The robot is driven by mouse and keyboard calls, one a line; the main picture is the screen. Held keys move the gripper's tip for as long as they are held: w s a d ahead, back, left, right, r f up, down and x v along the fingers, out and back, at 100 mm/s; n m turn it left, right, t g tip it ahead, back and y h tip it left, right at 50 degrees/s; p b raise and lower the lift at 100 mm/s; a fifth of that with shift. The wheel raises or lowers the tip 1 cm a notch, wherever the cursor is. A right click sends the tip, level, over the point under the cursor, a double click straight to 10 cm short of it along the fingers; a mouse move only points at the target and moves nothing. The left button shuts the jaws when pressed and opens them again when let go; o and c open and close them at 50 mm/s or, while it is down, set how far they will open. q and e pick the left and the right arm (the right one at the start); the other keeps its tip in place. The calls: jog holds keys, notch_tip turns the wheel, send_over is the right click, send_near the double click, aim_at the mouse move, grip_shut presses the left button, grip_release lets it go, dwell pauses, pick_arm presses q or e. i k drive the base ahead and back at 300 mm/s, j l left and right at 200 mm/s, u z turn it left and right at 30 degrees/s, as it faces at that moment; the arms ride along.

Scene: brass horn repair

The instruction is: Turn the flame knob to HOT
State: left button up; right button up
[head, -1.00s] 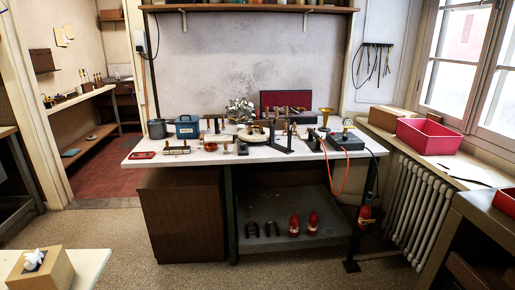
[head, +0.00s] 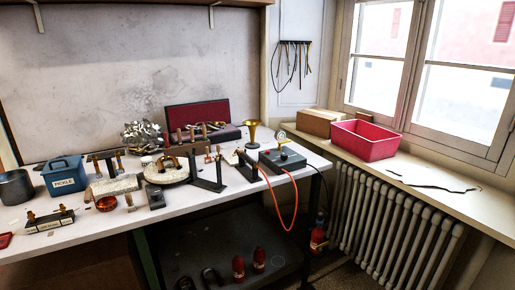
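A dark grey control box (head: 268,164) with a small round gauge (head: 281,136) above it stands at the right end of the white-topped workbench (head: 95,247). Small details show on the top of the box, but the flame knob and its markings are too small to make out. An orange hose (head: 294,205) hangs from the box over the bench's front edge. Neither of my grippers is in view.
A brass bell (head: 252,131), a blue PICKLE bin (head: 63,178) and a red-lined case (head: 196,116) stand on the bench. A pink bin (head: 365,141) sits on the windowsill above the radiator (head: 380,218). Red bottles (head: 259,260) stand on the shelf below.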

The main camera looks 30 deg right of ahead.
aim_at(284, 156)
jog(key=i+j, duration=0.1)
jog(key=i, duration=0.4)
jog(key=i+z, duration=0.1)
jog(key=i, duration=0.45)
jog(key=z, duration=1.4)
